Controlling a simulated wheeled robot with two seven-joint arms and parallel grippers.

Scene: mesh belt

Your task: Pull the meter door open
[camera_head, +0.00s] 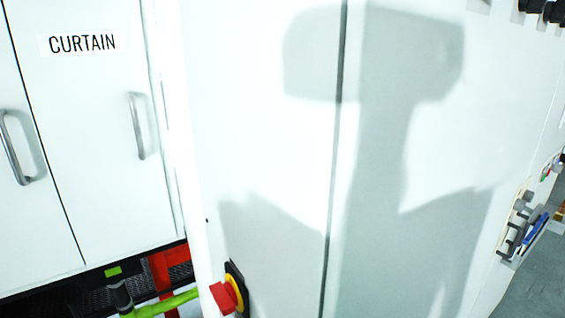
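No door in view carries a readable meter label, so I cannot tell which one is the meter door. A large white cabinet (270,150) fills the middle, with a dark vertical seam between its panels. At the left is a white door (90,190) labelled CURTAIN, which looks shut. It has a grey bar handle (137,126) near its right edge. Another grey bar handle (12,148) is on the panel at the far left edge. Neither of my grippers is in view.
A red rotary switch (226,297) on a yellow and black plate sticks out low on the cabinet. A green bar (165,304) and a red frame part (170,265) lie at the lower left. Several small controls (520,220) are on the right side. A shadow falls across the cabinet.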

